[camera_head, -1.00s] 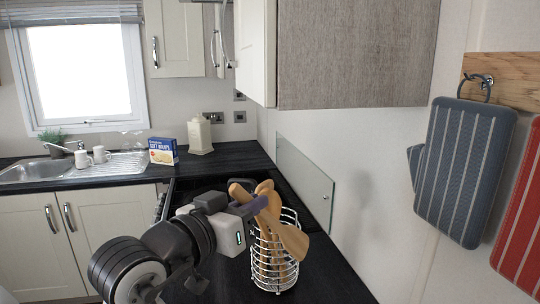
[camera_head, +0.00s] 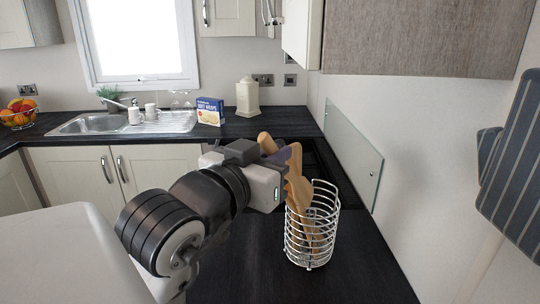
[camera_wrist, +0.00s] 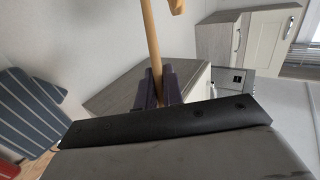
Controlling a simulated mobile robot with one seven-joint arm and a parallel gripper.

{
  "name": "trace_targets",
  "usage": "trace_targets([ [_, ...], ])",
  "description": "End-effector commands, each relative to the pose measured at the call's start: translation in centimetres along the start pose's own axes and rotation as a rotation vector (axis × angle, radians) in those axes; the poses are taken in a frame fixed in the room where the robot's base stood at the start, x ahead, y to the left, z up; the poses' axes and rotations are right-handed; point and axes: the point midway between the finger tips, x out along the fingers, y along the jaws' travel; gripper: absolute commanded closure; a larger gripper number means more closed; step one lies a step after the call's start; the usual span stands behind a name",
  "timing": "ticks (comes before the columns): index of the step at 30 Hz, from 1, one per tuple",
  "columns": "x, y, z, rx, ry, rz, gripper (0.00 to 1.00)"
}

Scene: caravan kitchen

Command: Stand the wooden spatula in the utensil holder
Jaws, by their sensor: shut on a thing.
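The white wire utensil holder (camera_head: 291,240) stands upright on the dark worktop, with wooden utensils (camera_head: 299,232) leaning inside it. My gripper (camera_head: 280,156) is up and left of the holder's rim, its purple fingers shut on the wooden spatula (camera_head: 267,144). The spatula is tilted, its handle end sticking out above the fingers. Its lower part runs down toward the holder and overlaps the other wood there, so I cannot tell whether it is inside the rim. In the wrist view, the spatula's handle (camera_wrist: 150,40) rises from between the purple fingers (camera_wrist: 158,88).
A glass panel (camera_head: 352,150) stands along the wall behind and right of the holder. A wooden-fronted cupboard (camera_head: 430,38) hangs above. The worktop (camera_head: 345,275) in front of the holder is clear. A blue box (camera_head: 209,111) and a cream canister (camera_head: 247,98) stand farther back.

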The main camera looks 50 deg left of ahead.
Motion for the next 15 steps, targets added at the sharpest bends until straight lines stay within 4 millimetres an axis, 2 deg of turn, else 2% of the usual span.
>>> trace_targets([
  [15, 2.5, 0.0, 3.0, 0.000, 0.000, 0.000, 1.00],
])
